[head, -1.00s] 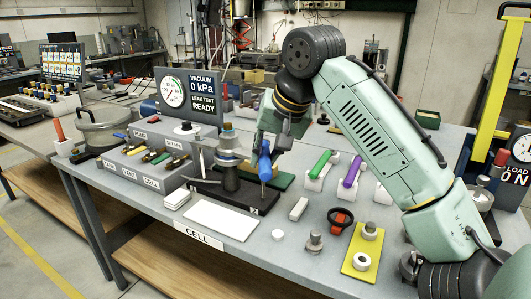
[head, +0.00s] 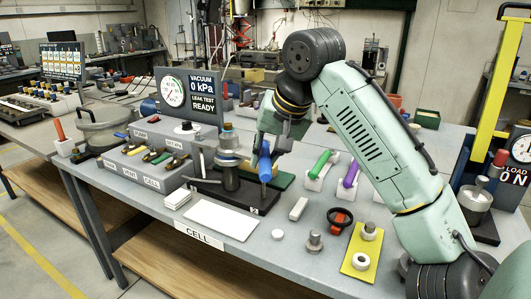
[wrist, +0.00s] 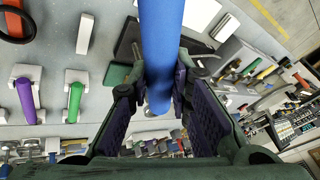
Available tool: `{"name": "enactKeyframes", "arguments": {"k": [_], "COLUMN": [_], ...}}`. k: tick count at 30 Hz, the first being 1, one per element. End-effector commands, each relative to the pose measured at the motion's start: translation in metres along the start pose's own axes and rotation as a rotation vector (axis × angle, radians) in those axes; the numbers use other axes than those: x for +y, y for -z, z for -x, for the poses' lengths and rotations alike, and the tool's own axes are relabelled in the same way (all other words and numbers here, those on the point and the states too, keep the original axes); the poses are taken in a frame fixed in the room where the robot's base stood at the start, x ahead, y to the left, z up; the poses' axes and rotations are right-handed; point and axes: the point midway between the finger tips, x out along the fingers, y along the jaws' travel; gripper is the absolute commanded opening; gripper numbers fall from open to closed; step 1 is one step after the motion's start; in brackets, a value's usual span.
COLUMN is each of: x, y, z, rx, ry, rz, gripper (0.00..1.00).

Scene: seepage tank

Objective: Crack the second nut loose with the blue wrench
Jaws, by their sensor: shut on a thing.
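The blue wrench (head: 265,160) is in my gripper (head: 271,142), its handle steeply upright beside the metal test cell (head: 228,165). In the wrist view the blue handle (wrist: 162,45) runs between the two fingers of my gripper (wrist: 160,105), which are closed around it. The cell stands on a black base plate (head: 207,187). The wrench's lower end is just right of the cell, near the plate's right end. The nuts cannot be made out clearly, and I cannot tell whether the wrench is seated on one.
The green wrench (head: 320,163) and purple wrench (head: 351,174) stand in white holders to the right. The gauge box (head: 190,97) stands behind the cell. A white sheet (head: 220,222) lies in front.

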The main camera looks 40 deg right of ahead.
Motion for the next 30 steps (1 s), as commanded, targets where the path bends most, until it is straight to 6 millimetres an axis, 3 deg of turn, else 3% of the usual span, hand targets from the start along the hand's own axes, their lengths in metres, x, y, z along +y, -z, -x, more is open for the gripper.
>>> {"name": "enactKeyframes", "arguments": {"k": [30], "x": [0.005], "y": [-0.007], "z": [-0.017], "rx": [0.002], "ry": [0.001], "rz": [0.001], "gripper": [0.0]}}
